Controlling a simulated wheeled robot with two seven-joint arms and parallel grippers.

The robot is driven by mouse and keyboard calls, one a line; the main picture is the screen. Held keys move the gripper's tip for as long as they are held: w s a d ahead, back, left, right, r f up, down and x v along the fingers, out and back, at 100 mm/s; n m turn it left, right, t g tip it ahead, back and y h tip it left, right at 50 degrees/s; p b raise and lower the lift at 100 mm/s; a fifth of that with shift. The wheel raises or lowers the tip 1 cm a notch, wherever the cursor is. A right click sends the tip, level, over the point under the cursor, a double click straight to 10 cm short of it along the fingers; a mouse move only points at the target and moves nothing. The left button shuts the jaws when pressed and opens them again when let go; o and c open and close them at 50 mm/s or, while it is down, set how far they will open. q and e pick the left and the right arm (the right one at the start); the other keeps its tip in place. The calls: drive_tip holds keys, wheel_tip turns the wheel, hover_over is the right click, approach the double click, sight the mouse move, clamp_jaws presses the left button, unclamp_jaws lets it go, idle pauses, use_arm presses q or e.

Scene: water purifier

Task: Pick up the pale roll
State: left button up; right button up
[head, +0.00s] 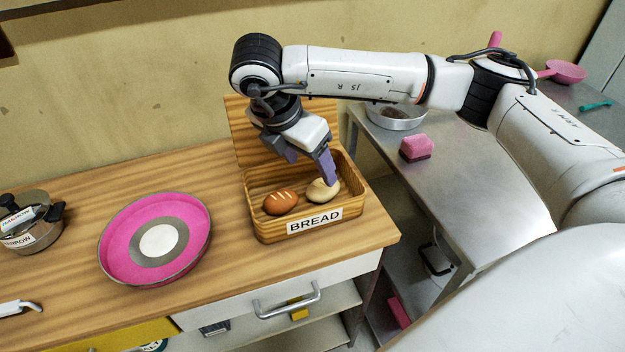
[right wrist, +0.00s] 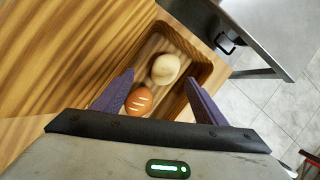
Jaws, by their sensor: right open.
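The pale roll (head: 322,191) lies in the right part of the wooden bread box (head: 262,232), to the right of a brown scored roll (head: 281,202). My right gripper (head: 309,169) reaches down over the box from behind, one purple finger overlapping the pale roll in the head view. In the right wrist view my right gripper (right wrist: 160,92) is open, and the pale roll (right wrist: 166,69) shows beyond and between its fingertips. The brown roll (right wrist: 140,101) is nearer, close to the left finger. I see no grip on either roll. My left gripper is not in view.
The box's raised lid (head: 262,120) stands behind it. A pink plate (head: 122,252) lies to the left, with a pot (head: 30,232) at the far left. A metal table at right holds a pink sponge (head: 416,146) and a steel bowl (head: 394,123).

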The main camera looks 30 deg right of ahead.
sight(323, 184)
drive_tip(key=shift+s+d+f, duration=0.15)
drive_tip(key=shift+d+f, duration=0.15)
drive_tip(key=shift+f, duration=0.25)
drive_tip(key=shift+s+d+f, duration=0.1)
drive_tip(key=shift+d+f, duration=0.15)
drive_tip(key=shift+f, duration=0.25)
drive_tip(key=shift+w+d+f, duration=0.1)
drive_tip(key=shift+d+f, duration=0.15)
drive_tip(key=shift+f, duration=0.35)
drive_tip(key=x, duration=0.2)
drive_tip(key=p+x, duration=0.1)
drive_tip(key=x, duration=0.1)
drive_tip(key=shift+s+d+f, duration=0.15)
drive_tip(key=shift+s+d, duration=0.05)
drive_tip(key=shift+s, duration=0.05)
drive_tip(key=shift+w+d+f, duration=0.1)
drive_tip(key=shift+f, duration=0.1)
drive_tip(key=shift+c, duration=0.8)
drive_tip(key=c, duration=0.9)
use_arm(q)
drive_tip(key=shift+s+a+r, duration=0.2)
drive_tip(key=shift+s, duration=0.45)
use_arm(e)
drive_tip(key=shift+c, duration=0.2)
